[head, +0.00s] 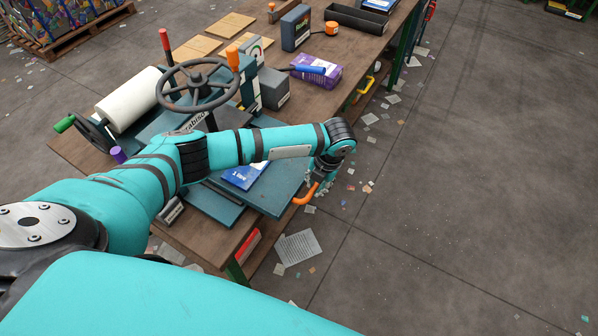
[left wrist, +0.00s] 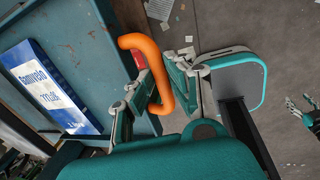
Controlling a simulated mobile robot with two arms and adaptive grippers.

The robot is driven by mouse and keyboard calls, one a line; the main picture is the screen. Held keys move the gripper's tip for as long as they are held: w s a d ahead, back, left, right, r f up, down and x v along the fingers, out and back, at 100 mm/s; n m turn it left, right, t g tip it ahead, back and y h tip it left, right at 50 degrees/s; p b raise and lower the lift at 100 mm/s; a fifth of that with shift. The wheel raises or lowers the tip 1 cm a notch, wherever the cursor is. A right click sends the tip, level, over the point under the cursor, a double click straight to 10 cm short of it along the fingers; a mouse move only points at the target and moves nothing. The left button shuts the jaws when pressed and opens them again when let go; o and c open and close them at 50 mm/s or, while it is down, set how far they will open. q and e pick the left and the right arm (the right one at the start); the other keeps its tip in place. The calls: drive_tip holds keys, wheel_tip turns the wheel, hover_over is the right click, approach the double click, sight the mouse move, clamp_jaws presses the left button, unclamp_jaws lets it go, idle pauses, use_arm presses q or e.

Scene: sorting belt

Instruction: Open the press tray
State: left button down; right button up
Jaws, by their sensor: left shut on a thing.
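The press tray is a teal plate (head: 282,192) at the front of the press, with an orange handle (head: 306,195) on its right edge. In the left wrist view, the tray (left wrist: 95,50) fills the left side and the handle (left wrist: 148,46) is a thick orange loop. My left gripper (head: 318,183) is at the handle; in the left wrist view its fingers (left wrist: 160,85) are on both sides of the bar, shut on it. A blue and white pack (left wrist: 50,85) lies on the tray. A small part of my right gripper (left wrist: 303,110) shows at the right edge; its jaw state is unclear.
The press has a handwheel (head: 198,84), a red-topped lever (head: 166,45) and a white roll (head: 128,98). A purple pack (head: 318,72) and grey boxes stand farther along the wooden bench (head: 345,48). The floor to the right is open, with scattered paper scraps near the bench.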

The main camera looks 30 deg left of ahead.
use_arm(q)
drive_tip(key=shift+d+r, duration=0.1)
drive_tip(key=shift+d, duration=1.3)
drive_tip(key=c, duration=1.3)
unclamp_jaws()
drive_tip(key=r, duration=0.4)
drive_tip(key=d+r, duration=0.1)
drive_tip(key=r, duration=0.2)
drive_tip(key=d+r, duration=0.1)
drive_tip(key=r, duration=0.3)
drive_tip(key=shift+s+d+r, duration=0.1)
drive_tip(key=shift+s+r, duration=0.05)
drive_tip(key=shift+r, duration=0.2)
